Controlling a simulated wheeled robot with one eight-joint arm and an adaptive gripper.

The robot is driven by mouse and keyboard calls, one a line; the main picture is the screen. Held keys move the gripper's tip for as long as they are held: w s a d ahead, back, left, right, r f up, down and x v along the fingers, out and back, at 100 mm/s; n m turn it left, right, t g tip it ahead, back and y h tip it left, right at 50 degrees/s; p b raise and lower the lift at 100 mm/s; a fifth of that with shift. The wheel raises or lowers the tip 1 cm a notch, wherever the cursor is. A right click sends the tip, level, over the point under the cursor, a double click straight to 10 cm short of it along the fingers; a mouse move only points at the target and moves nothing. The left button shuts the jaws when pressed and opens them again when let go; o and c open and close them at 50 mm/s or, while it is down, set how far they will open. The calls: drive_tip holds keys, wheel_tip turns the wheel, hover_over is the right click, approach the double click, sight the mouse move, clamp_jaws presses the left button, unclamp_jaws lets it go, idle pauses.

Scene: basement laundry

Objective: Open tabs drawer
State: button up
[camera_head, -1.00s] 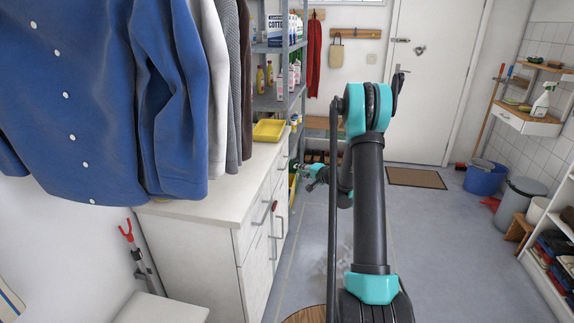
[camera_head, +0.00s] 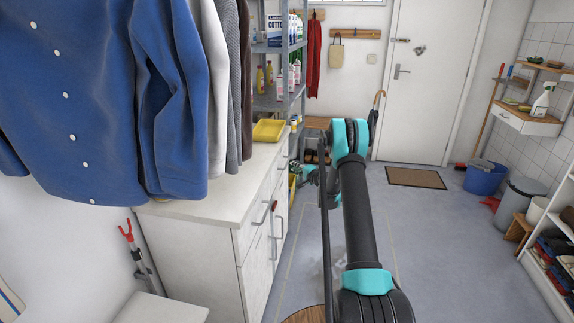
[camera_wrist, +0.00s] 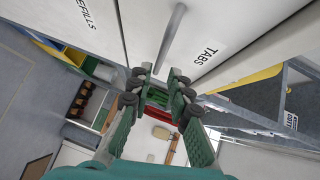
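In the wrist view a white drawer front (camera_wrist: 235,28) carries the label TABS, with a grey bar handle (camera_wrist: 172,38) beside the label. It appears shut. My gripper (camera_wrist: 158,80) is open, its two green fingers apart with dark pads. The handle's near end shows in line with the gap between the fingertips; I cannot tell whether they touch it. In the head view the white cabinet (camera_head: 243,240) stands at left of centre, and my gripper is by its far end, largely hidden behind my arm. The TABS label is not readable there.
A yellow tray (camera_head: 269,130) sits on the cabinet top. A metal shelf rack (camera_head: 277,103) stands just beyond the cabinet. Hanging clothes (camera_head: 95,95) cover the near left. The floor (camera_head: 450,255) to the right is clear.

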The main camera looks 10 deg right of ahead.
sight(287, 163)
drive_tip(key=x, duration=0.8)
clamp_jaws()
